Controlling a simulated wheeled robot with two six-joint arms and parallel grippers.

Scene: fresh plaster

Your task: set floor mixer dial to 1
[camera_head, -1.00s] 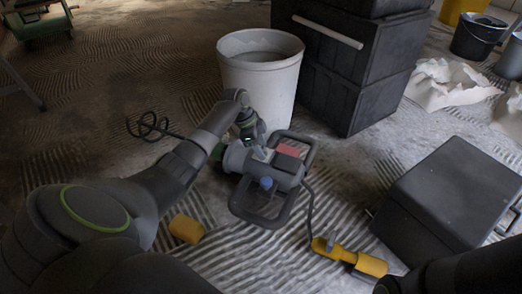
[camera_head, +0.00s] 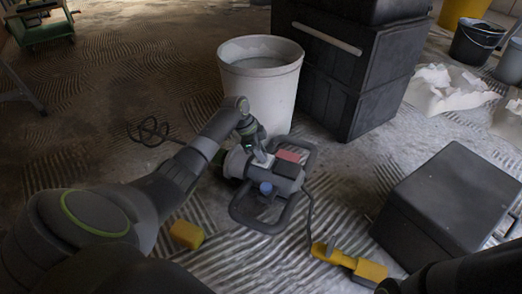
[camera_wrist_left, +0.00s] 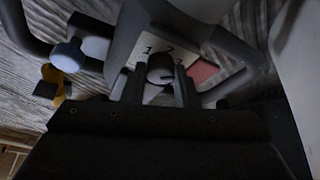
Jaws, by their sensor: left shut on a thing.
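The floor mixer (camera_head: 282,181) lies on the floor, a grey body with a dark loop frame, a red patch and a blue knob (camera_head: 266,188). In the left wrist view its white dial plate (camera_wrist_left: 197,50) carries the figures 1, 2 and 3. The round dial (camera_wrist_left: 160,66) sits below the figures, between the fingers of my left gripper (camera_wrist_left: 160,88). The gripper is shut on the dial, and its fingers hide the dial's sides. Which figure the dial points to is unclear. In the head view the left gripper (camera_head: 262,158) reaches down onto the mixer. Only dark links of my right arm show.
A white bucket (camera_head: 260,82) and stacked black boxes (camera_head: 345,75) stand behind the mixer. A black case (camera_head: 450,195) is at the right. A yellow connector (camera_head: 350,262) on a cable and a yellow block (camera_head: 186,234) lie in front.

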